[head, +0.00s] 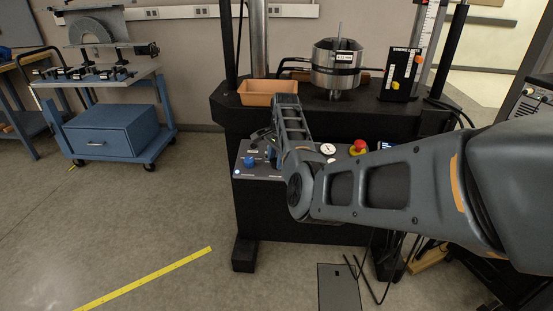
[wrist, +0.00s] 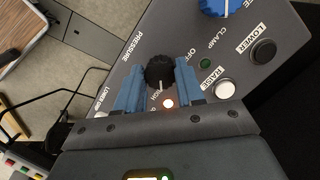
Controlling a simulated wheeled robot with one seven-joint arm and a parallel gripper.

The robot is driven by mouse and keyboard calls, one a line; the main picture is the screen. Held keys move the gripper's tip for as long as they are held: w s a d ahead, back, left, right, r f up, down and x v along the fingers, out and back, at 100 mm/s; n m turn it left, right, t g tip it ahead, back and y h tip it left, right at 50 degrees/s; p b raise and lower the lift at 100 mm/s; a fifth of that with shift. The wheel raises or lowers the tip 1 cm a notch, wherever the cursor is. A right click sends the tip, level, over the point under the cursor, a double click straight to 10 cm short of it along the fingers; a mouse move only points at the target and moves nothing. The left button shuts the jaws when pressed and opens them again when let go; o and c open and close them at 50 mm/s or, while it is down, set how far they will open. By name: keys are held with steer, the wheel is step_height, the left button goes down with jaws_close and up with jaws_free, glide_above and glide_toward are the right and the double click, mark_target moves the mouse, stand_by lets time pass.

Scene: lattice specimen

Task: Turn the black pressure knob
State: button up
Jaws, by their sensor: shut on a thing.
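The black pressure knob (wrist: 159,72) is on the grey control panel (wrist: 118,70), near the word PRESSURE. My gripper (wrist: 157,80) has its two blue fingers on either side of the knob and is shut on it. A white pointer line shows on the knob's lower side in the wrist view. In the head view my gripper (head: 266,140) is at the panel's front face, partly behind my own arm, and the black knob is hidden there.
On the panel are a blue clamp knob (wrist: 214,6), a white raise button (wrist: 225,88) and a black lower button (wrist: 263,50). A red stop button (head: 358,147) sits further right. An orange tray (head: 266,93) and a metal cylinder (head: 335,75) stand above.

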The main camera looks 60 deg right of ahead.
steer(key=c, duration=0.3)
steer(key=shift+c, duration=0.2)
steer(key=n, duration=0.4)
steer(key=shift+n+g+p, duration=0.3)
steer(key=shift+g+p, duration=0.1)
steer(key=n, duration=0.4)
steer(key=shift+n+g, duration=0.3)
steer(key=shift+g, duration=0.1)
steer(key=shift+r+n, duration=0.1)
steer(key=shift+n, duration=0.2)
steer(key=shift+w, duration=0.1)
steer(key=o, duration=1)
steer(key=shift+o, duration=0.2)
